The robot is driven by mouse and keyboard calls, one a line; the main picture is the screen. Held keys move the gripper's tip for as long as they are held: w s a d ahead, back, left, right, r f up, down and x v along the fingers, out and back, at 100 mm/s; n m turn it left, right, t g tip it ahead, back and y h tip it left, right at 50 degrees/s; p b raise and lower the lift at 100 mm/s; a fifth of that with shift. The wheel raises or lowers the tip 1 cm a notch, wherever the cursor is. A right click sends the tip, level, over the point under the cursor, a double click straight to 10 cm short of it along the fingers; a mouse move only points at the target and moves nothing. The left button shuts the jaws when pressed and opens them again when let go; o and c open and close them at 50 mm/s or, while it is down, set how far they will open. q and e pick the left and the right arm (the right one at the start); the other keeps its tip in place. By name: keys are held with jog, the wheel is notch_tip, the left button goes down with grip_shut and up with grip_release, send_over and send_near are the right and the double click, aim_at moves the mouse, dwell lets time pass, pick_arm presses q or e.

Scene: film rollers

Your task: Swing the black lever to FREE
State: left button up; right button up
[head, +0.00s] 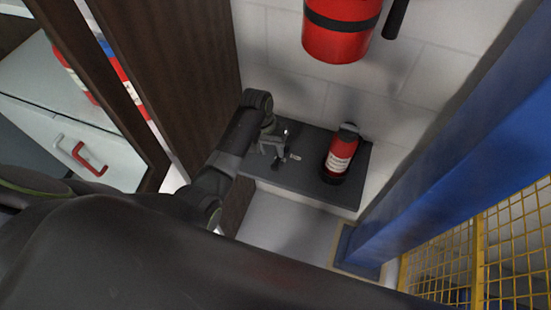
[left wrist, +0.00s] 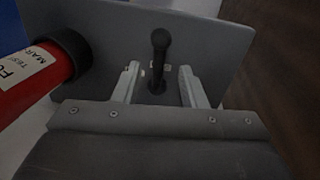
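The black lever (left wrist: 160,60) stands up from a grey panel (left wrist: 110,35) in the left wrist view, its rounded knob pointing away from me. My left gripper (left wrist: 160,82) is open, with one pale finger on each side of the lever's lower part. I see gaps between the lever and both fingers. In the head view my left gripper (head: 272,142) is over the dark panel (head: 315,185), and the lever (head: 277,164) shows only as a small dark shape beside the fingers. A small pale label (head: 295,157) lies by it; its writing is unreadable. My right gripper is out of view.
A red cylinder with a white label (head: 340,155) stands on the panel, right of the gripper, and shows at left in the wrist view (left wrist: 30,85). A larger red cylinder (head: 340,35) is on the wall above. A blue post (head: 470,130) bounds the right, dark brown boards (head: 180,70) the left.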

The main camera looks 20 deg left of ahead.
aim_at(276, 162)
pick_arm(q)
jog(key=shift+d+f, duration=0.2)
jog(key=shift+f, duration=0.85)
jog(key=shift+d+f, duration=0.2)
jog(key=shift+f, duration=0.8)
jog(key=shift+d+f, duration=0.2)
jog(key=shift+f, duration=0.85)
grip_shut()
